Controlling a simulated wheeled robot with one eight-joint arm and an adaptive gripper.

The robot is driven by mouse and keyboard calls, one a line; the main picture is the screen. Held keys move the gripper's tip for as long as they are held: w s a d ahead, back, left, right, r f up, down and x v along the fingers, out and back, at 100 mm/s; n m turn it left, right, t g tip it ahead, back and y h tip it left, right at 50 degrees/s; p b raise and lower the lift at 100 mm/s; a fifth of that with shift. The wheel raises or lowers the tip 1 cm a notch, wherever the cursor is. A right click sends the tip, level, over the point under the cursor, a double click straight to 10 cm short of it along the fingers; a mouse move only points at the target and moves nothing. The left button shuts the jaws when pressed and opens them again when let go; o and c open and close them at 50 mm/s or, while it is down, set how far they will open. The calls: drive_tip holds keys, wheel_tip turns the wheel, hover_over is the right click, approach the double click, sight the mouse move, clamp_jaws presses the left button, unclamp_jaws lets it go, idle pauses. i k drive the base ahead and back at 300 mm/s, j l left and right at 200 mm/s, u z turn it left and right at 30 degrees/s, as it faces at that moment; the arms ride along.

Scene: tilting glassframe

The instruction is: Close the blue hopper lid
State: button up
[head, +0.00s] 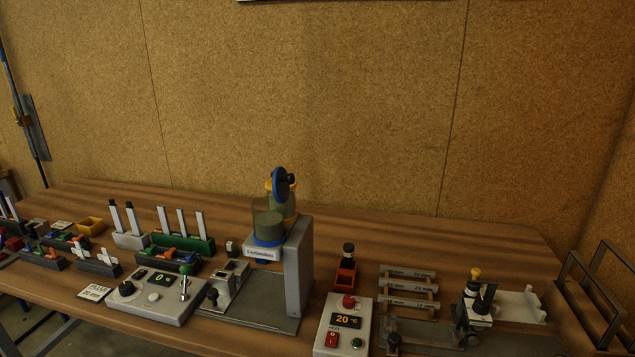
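The blue hopper lid (279,184) stands nearly upright, edge-on to the head view, above the hopper. A dark knob (291,179) sticks out from its right side. The hopper (268,226) is a clear cylinder with grey-green contents and a blue ring at its base. It is mounted on a grey machine (299,275) with a tall column on the right. The hopper's mouth is uncovered, with the lid raised at its back right. The hinge is too small to make out. My gripper is not in view.
A yellow-topped jar (289,208) stands close behind the hopper. A control box with a display (158,297) is at the front left, and another control box (342,325) is at the front right. Racks crowd the left. The table (420,235) is bare at the back right.

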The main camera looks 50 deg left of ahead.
sight(282, 181)
drive_tip(key=i+l+u, duration=0.1)
drive_tip(key=u, duration=2.1)
